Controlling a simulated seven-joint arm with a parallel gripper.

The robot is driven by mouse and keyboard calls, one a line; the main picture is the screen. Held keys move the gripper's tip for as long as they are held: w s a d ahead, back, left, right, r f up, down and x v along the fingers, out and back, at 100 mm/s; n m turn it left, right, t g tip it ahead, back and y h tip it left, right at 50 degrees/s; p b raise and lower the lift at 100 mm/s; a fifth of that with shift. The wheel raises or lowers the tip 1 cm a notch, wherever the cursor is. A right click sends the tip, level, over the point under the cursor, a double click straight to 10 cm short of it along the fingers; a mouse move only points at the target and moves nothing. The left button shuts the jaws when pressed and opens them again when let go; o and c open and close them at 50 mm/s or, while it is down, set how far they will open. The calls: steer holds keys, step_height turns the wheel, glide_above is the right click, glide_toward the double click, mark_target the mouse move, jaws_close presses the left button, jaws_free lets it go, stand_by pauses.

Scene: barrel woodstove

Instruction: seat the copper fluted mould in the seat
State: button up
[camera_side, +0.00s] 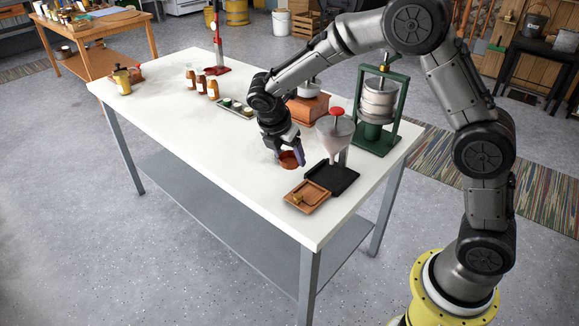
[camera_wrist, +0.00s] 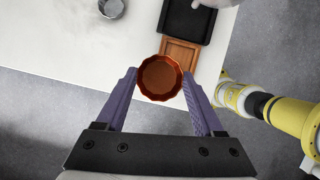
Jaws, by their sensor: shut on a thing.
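The copper fluted mould (camera_side: 289,160) is a round, reddish-brown cup with a scalloped rim. In the wrist view the mould (camera_wrist: 160,77) sits between the two purple fingers, its open top facing the camera. My gripper (camera_side: 291,156) is shut on it, over the near part of the white table. I cannot tell how far the mould is above the tabletop. A small wooden tray (camera_side: 312,190) lies by the table's front edge, to the lower right of the mould; it also shows in the wrist view (camera_wrist: 178,48), partly hidden by the mould. I cannot tell for sure which thing is the seat.
A black base (camera_side: 337,179) with a funnel stand (camera_side: 336,135) stands just right of my gripper. A green press (camera_side: 377,112) and a wooden box (camera_side: 308,108) stand behind. Several small jars (camera_side: 201,83) stand farther off. The table's front left (camera_side: 215,150) is clear.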

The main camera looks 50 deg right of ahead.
steer(key=s+d+r+m+g+y, duration=0.2)
steer(key=s+m+g, duration=0.3)
steer(key=s+m, duration=0.95)
steer(key=n, duration=0.2)
glide_above(313, 193)
steer(key=a, duration=0.1)
steer(key=f, duration=0.6)
steer(key=w+f, duration=0.1)
steer(key=f, duration=0.2)
steer(key=shift+f, duration=0.35)
steer(key=shift+w+f, duration=0.15)
steer(key=shift+f, duration=1.5)
steer(key=shift+f, duration=0.15)
steer(key=o, duration=1.5)
steer(key=shift+c, duration=0.2)
